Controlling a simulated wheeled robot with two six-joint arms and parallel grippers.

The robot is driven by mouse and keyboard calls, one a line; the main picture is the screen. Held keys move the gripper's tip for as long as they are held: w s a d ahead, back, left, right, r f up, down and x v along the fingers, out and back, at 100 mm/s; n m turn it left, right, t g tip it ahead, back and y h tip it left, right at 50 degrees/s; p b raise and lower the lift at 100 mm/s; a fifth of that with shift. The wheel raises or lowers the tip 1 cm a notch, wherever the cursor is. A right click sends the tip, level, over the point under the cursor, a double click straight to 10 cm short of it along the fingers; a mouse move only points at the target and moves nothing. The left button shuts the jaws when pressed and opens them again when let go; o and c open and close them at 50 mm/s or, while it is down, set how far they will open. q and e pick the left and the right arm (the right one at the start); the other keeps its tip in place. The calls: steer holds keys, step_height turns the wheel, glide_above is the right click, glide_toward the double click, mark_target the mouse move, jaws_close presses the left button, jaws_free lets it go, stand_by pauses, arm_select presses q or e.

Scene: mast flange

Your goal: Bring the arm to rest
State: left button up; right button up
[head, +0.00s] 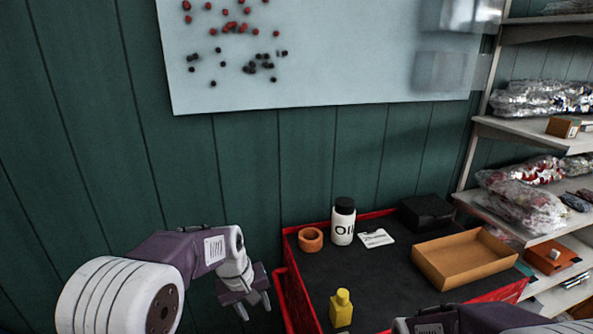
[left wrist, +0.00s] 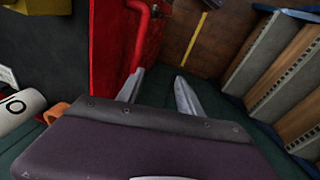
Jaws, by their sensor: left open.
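My left arm comes in from the lower left in the head view. Its gripper (head: 255,306) hangs just outside the left edge of the red cart (head: 283,283), with the fingers pointing down. The fingers are apart with nothing between them. In the left wrist view the left gripper (left wrist: 158,85) also shows spread and empty, with the cart's red side and handle (left wrist: 139,40) beyond its left finger. Part of my right arm shows at the bottom right of the head view; its gripper is out of the picture.
The cart's dark top carries an orange ring (head: 311,240), a white OIL bottle (head: 343,222), a white label card (head: 376,238), a black box (head: 427,213), an orange tray (head: 463,258) and a yellow bottle (head: 341,308). Shelves (head: 530,130) stand right. A green wall (head: 90,130) is behind.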

arm_select(q)
steer(key=s+a+f+m, duration=0.2)
steer(key=s+a, duration=0.1)
steer(key=s, duration=0.5)
steer(key=s+a+f+m+y, duration=0.1)
steer(key=s+a+f+m, duration=0.1)
steer(key=s, duration=0.7)
steer(key=shift+s+a+f+g+y, duration=0.3)
steer(key=shift+a+f, duration=0.45)
steer(key=shift+a, duration=0.4)
